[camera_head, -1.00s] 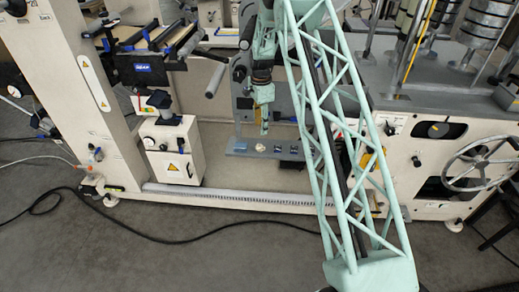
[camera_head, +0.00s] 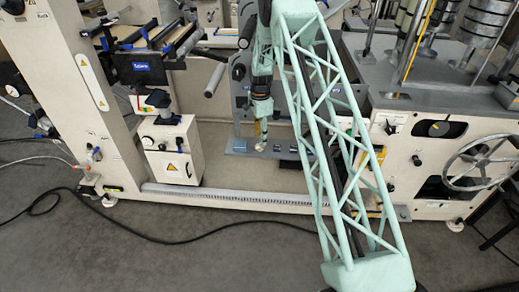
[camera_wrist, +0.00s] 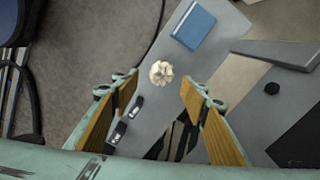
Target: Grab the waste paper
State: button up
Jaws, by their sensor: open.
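The waste paper is a small crumpled cream-white ball (camera_wrist: 161,73). It lies on a grey plate (camera_wrist: 222,55) in the wrist view, just beyond and between my fingertips. In the head view the paper (camera_head: 260,147) is a small pale spot directly below my gripper (camera_head: 261,133). My gripper in the wrist view (camera_wrist: 160,88) has its two orange-padded fingers spread wide, with nothing between them. The paper appears apart from both fingers. The exact height of the fingertips above the plate cannot be told.
A blue block (camera_wrist: 195,26) sits on the plate close to the paper. Small dark parts (camera_wrist: 118,132) lie near the left finger. The cream machine frame (camera_head: 225,196) and a handwheel (camera_head: 480,163) surround the plate. The grey floor in front has a black cable (camera_head: 190,240).

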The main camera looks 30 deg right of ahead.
aim_at(259, 147)
jog(key=shift+f, duration=0.4)
jog(key=shift+f, duration=0.1)
jog(key=shift+a+f+b, duration=0.15)
jog(key=shift+f+b, duration=0.55)
jog(key=shift+f, duration=1.8)
jog(key=shift+c, duration=0.7)
jog(key=c, duration=0.6)
